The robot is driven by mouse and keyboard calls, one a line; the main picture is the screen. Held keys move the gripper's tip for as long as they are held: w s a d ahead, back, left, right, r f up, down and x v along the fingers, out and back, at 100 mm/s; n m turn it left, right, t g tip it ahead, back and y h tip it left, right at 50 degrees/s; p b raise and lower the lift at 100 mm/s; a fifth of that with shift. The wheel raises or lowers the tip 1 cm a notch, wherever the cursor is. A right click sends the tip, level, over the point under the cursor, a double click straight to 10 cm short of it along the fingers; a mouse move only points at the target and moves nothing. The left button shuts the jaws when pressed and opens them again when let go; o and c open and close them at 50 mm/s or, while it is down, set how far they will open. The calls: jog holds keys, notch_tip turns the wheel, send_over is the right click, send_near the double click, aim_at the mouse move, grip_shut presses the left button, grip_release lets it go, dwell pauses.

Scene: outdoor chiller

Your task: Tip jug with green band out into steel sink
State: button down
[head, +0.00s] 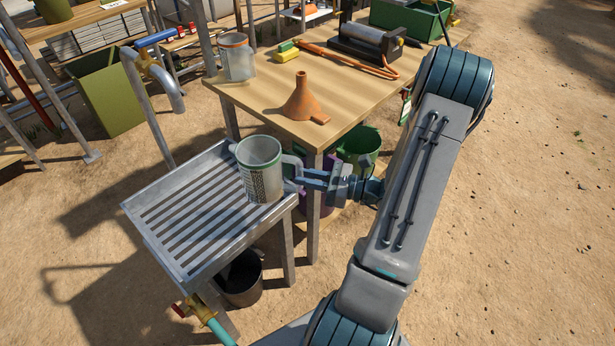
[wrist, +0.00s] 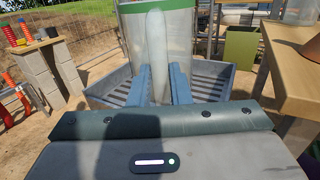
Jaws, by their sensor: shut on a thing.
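The jug with the green band (head: 262,170) is clear, with a green rim band and a pale handle. My gripper (head: 296,178) is shut on the jug's handle and holds it upright over the right part of the steel sink (head: 185,208). The sink has a slatted top and a raised rim. In the wrist view, the jug (wrist: 185,50) stands upright with its handle between my two fingers (wrist: 160,85), and the sink (wrist: 212,85) shows behind it. Whether the jug's base touches the slats, and what it holds, I cannot tell.
A wooden table (head: 262,98) stands behind the sink. It bears another clear jug with an orange band (head: 236,60), an orange funnel (head: 301,98) and a yellow-green block (head: 286,50). A bent pipe tap (head: 160,75) rises behind the sink. A dark bucket (head: 240,280) stands under it.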

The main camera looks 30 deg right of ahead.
aim_at(283, 184)
jog(key=w+a+p, duration=0.1)
jog(key=w+a+r+g+h+p, duration=0.1)
jog(key=a+p, duration=0.1)
jog(key=w+a+g+h+p, duration=0.1)
jog(key=w, duration=0.1)
jog(key=shift+a+r+p, duration=0.15)
jog(key=shift+r+p, duration=0.2)
jog(key=shift+p, duration=0.05)
jog(key=shift+w+a+g+h+p, duration=0.2)
jog(key=shift+g+h+p, duration=0.45)
jog(key=shift+p, duration=0.2)
jog(key=shift+f+g+h+p, duration=0.2)
jog(key=shift+g+h+p, duration=0.3)
jog(key=shift+h, duration=0.15)
